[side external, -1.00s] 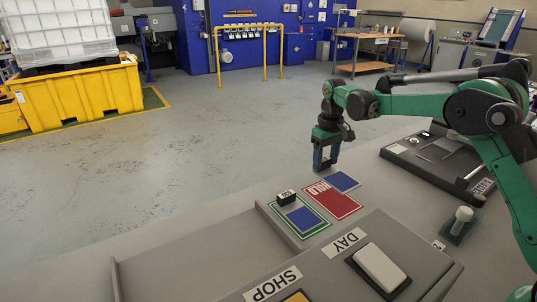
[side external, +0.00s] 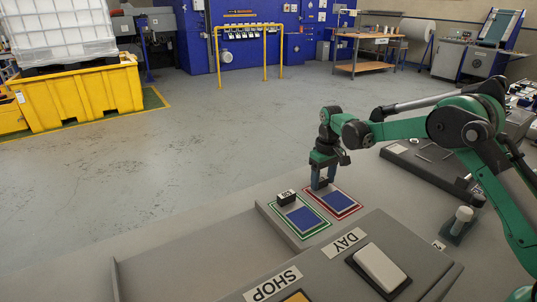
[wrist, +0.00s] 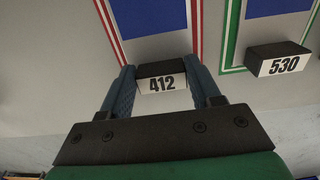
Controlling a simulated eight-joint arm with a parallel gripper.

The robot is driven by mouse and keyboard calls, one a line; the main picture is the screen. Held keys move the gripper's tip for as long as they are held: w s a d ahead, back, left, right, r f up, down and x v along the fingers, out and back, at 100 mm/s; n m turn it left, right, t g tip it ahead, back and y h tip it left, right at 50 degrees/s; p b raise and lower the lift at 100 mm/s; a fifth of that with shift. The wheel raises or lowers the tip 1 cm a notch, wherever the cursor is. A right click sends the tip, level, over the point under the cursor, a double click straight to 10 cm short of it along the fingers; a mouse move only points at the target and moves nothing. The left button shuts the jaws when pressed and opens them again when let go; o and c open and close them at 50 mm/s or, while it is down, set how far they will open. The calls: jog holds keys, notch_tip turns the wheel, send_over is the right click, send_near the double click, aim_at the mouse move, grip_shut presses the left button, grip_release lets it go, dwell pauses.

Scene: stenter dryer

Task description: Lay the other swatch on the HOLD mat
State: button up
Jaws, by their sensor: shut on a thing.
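The other swatch, a pale card with a blue patch (side external: 338,202), lies over the red-bordered HOLD mat (side external: 356,208), appearing flat on it, with red edging showing around it. Its blue patch also shows in the wrist view (wrist: 150,14). My gripper (side external: 322,186) is low at the far end of this mat. In the wrist view its two fingers are shut on a black block labelled 412 (wrist: 162,83) at the swatch's near end. A second blue swatch (side external: 305,218) lies on the green-bordered mat (side external: 305,236) to the left, with a block labelled 530 (side external: 286,197) at its end.
A sloped grey panel with DAY and SHOP labels and a white rocker (side external: 380,266) stands in front of the mats. A dark tray (side external: 425,165) and a white-topped knob (side external: 463,215) are to the right.

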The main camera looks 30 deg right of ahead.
jog(key=o, duration=1.3)
jog(key=shift+o, duration=0.2)
jog(key=shift+r, duration=0.1)
